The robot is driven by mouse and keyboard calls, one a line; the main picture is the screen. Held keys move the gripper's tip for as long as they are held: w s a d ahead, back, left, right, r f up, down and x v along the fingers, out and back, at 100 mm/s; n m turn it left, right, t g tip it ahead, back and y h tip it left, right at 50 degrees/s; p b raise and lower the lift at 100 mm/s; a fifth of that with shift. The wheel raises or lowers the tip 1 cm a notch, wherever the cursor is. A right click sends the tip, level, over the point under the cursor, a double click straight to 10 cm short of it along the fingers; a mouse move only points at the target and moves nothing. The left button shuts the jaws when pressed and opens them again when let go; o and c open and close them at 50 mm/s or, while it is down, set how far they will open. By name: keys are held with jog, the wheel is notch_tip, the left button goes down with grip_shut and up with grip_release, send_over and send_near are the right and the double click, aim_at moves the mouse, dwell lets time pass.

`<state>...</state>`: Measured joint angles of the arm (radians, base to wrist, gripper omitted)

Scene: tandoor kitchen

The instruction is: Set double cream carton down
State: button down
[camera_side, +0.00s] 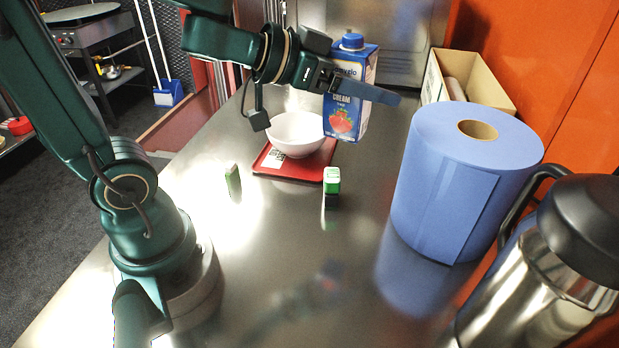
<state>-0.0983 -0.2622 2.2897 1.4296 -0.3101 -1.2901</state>
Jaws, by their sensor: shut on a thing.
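The double cream carton (345,118) is blue with a blue cap and a strawberry picture, and it is upright. My gripper (362,88) is shut on the upper part of the carton, with one finger showing across its front. The carton's lower edge appears near the right side of a white bowl (297,135) on a red tray (262,168). I cannot tell for certain whether the carton's base touches the counter (290,245) or hangs just above it.
A large blue paper roll (440,200) and a steel flask (545,275) stand at the right. An open cardboard box (500,100) is behind the roll. A small green-and-white block (332,181) and a thin green piece (233,181) stand on the counter. The front middle is clear.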

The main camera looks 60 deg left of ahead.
jog(key=s+d+f+m+g+h, duration=0.25)
jog(key=d+m+g+h, duration=0.25)
jog(key=d+m+h, duration=0.35)
jog(key=shift+s+d+f+m+g+h, duration=0.35)
jog(key=shift+s+d+f+m+g, duration=0.9)
jog(key=shift+s+d+f, duration=1.1)
jog(key=shift+s+d+f+m+g+h, duration=0.35)
jog(key=shift+s+d+f+m+g, duration=0.7)
jog(key=shift+s+d+f+g, duration=1.15)
jog(key=shift+s+d+f+m+g+h, duration=0.5)
jog(key=shift+s+d+f+m, duration=1)
jog(key=shift+d+f, duration=1.5)
jog(key=shift+s+n, duration=0.3)
jog(key=shift+n, duration=0.05)
jog(key=shift+f, duration=0.15)
grip_release()
jog(key=shift+y, duration=0.25)
